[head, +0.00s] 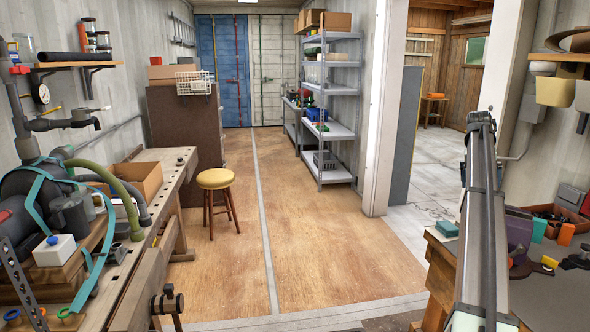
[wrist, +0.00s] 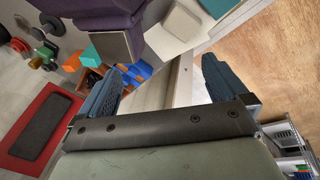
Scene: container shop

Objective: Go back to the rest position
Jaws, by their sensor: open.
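My gripper (wrist: 150,70) shows in the wrist view, its two dark blue fingers spread wide at left and right. It is open, and nothing appears held between the fingers. A pale bar and small orange and blue pieces (wrist: 138,72) show past the gap; I cannot tell their distance from the fingers.
A right-hand bench carries a teal block (head: 447,229), an orange block (head: 566,234) and small tools. A cluttered workbench (head: 119,253) stands left. A yellow stool (head: 216,179) and grey shelving (head: 333,130) stand farther back. The middle wooden floor (head: 320,240) is clear.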

